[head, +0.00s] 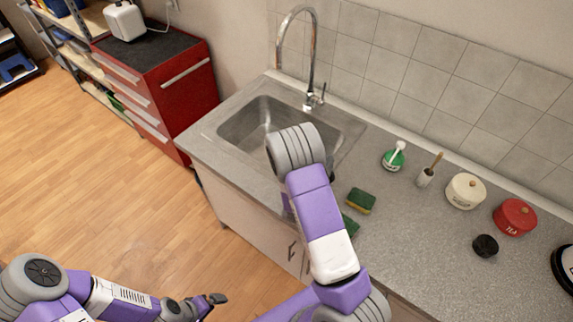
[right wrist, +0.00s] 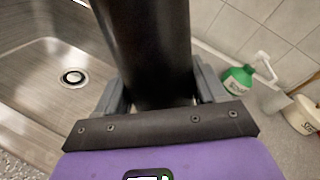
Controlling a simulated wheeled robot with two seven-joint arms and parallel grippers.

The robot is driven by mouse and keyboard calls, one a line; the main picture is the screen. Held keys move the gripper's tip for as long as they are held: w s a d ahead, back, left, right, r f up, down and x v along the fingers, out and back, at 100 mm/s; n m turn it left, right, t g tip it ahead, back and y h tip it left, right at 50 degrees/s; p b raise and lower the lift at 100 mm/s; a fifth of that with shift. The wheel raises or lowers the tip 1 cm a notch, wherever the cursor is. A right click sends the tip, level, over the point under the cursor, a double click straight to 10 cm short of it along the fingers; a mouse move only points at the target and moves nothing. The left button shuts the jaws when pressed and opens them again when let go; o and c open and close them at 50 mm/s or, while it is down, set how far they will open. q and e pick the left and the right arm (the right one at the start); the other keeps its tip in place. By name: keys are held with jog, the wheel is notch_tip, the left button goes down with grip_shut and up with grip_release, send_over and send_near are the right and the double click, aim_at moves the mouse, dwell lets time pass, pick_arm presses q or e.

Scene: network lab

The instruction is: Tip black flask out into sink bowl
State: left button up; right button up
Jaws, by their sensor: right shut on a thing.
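The black flask (right wrist: 147,45) stands between the fingers of my right gripper (right wrist: 163,90) in the right wrist view. That gripper is shut on it. Its top end is cut off by the upper edge of that view, so I cannot see its mouth. The sink bowl (head: 240,121) is steel and set in the counter; its drain (right wrist: 74,77) shows to the left of the flask. In the head view my right arm reaches over the sink's front right part and hides the flask and gripper. My left gripper (head: 210,302) is low over the floor, away from the counter.
A tall tap (head: 311,75) rises behind the sink. Right of it stand a green bottle (head: 394,156), a brush in a holder (head: 428,172), a white canister (head: 465,191) and a red canister (head: 514,217). Sponges (head: 360,201) and a small black round piece (head: 485,246) lie on the counter.

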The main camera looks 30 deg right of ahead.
jog(key=shift+r+n+p, duration=0.2)
jog(key=shift+n+p, duration=0.3)
jog(key=shift+s+d+n+g+p, duration=0.15)
jog(key=shift+s+n+g+p, duration=0.2)
jog(key=shift+n+p, duration=0.2)
jog(key=shift+s+d+f+n+g, duration=0.3)
jog(key=shift+s+f+n, duration=0.2)
jog(key=shift+f+n, duration=0.25)
jog(key=shift+s+r+n+p, duration=0.2)
jog(key=shift+r+n+p, duration=0.3)
jog(key=shift+p, duration=0.25)
jog(key=shift+s+d+f+g, duration=0.1)
jog(key=shift+s+g, duration=0.05)
jog(key=shift+g, duration=0.1)
jog(key=shift+s+f+n, duration=0.15)
jog(key=shift+f+n, duration=0.4)
jog(key=shift+n, duration=0.15)
jog(key=shift+w+r+n+g+p, duration=0.3)
jog(key=shift+r+n+g+p, duration=0.1)
jog(key=shift+n+p, duration=0.1)
jog(key=shift+w+n, duration=0.15)
jog(key=shift+n, duration=0.15)
jog(key=shift+f+n+g+p, duration=0.3)
